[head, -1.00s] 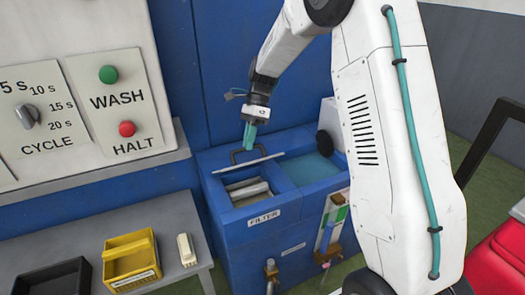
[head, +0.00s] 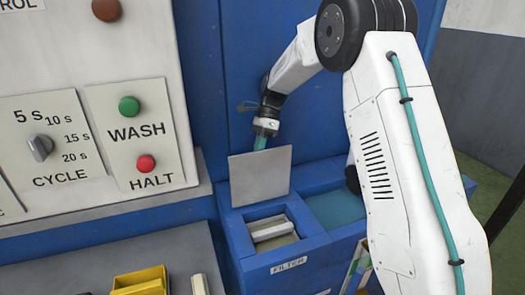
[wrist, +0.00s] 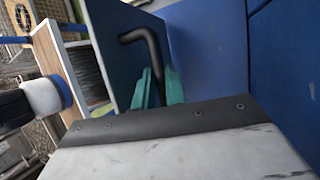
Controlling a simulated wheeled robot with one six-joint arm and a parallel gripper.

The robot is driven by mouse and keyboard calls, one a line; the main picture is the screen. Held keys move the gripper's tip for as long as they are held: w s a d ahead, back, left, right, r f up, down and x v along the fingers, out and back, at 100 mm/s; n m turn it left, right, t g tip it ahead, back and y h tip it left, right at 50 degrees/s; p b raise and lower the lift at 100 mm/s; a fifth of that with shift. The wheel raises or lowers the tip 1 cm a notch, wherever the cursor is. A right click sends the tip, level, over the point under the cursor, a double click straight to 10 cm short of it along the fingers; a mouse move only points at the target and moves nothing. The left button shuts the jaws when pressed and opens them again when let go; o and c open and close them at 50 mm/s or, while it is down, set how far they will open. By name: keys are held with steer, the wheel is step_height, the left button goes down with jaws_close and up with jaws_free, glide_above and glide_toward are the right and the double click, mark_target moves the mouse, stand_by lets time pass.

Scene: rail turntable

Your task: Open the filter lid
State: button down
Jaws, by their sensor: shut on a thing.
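The filter lid (head: 260,176) is a flat grey plate standing nearly upright at the back edge of the filter compartment (head: 289,266). The compartment is uncovered, and a pale block-like insert (head: 271,230) shows inside it. My gripper (head: 260,143) is behind the raised lid, and its teal fingertips are partly hidden by the lid's top edge. In the wrist view, the teal fingers (wrist: 157,88) are closed on the lid's bent black handle (wrist: 148,42). The lid's far face appears as a dark panel (wrist: 112,42) beside the handle.
A blue-green liquid basin (head: 338,206) lies right of the filter compartment. A blue wall (head: 205,60) rises close behind. The control panel with a green button (head: 129,106) and red button (head: 146,163) stands left. A yellow container (head: 140,281) sits on the grey bench (head: 165,245).

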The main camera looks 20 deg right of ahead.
steer(key=shift+w+a, duration=0.2)
steer(key=shift+w, duration=0.15)
steer(key=shift+d, duration=0.15)
steer(key=c, duration=1.5)
jaws_free()
steer(key=shift+d, duration=0.15)
steer(key=shift+o, duration=0.2)
steer(key=shift+r, duration=0.1)
steer(key=r, duration=0.3)
steer(key=shift+s+r, duration=0.3)
steer(key=shift+s, duration=0.1)
steer(key=s+r, duration=0.1)
steer(key=s, duration=1.4)
